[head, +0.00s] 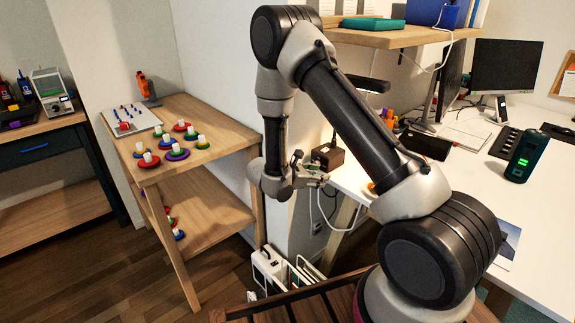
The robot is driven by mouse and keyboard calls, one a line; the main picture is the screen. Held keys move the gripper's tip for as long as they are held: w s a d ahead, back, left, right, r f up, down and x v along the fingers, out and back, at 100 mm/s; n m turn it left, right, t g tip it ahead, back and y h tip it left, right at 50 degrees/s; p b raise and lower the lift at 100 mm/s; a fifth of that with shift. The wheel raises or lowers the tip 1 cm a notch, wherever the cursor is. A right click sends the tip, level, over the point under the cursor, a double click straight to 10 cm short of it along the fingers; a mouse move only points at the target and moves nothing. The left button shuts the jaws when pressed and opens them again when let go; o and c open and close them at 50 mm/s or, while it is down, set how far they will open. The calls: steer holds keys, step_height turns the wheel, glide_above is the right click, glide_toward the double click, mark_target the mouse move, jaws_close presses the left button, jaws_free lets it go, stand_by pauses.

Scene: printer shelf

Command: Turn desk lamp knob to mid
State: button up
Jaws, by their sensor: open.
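The desk lamp shows at the left end of the white desk, partly behind my arm. Its dark lamp head (370,84) is beside my upper arm link. A small dark brown box (328,155) with a thin upright stem stands at the desk's left edge and appears to be the lamp's base. I cannot make out the knob or its setting. My gripper (318,176) is open and seems empty, just in front of and below the box in the picture. I cannot tell whether it touches anything.
A wooden shelf (232,135) with colored spools stands left of my gripper. A white cable (335,222) hangs below the desk edge.

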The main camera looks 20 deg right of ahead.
steer(key=w+a+r+n+t, duration=0.1)
steer(key=w+a+n+t, duration=0.15)
steer(key=w+a, duration=0.2)
steer(key=w+d+f+m, duration=0.1)
steer(key=w+d+f, duration=0.1)
steer(key=w+d, duration=0.2)
steer(key=shift+d+f+y, duration=0.2)
steer(key=shift+d+y, duration=0.2)
steer(key=shift+d, duration=0.8)
steer(key=shift+c, duration=0.2)
jaws_close()
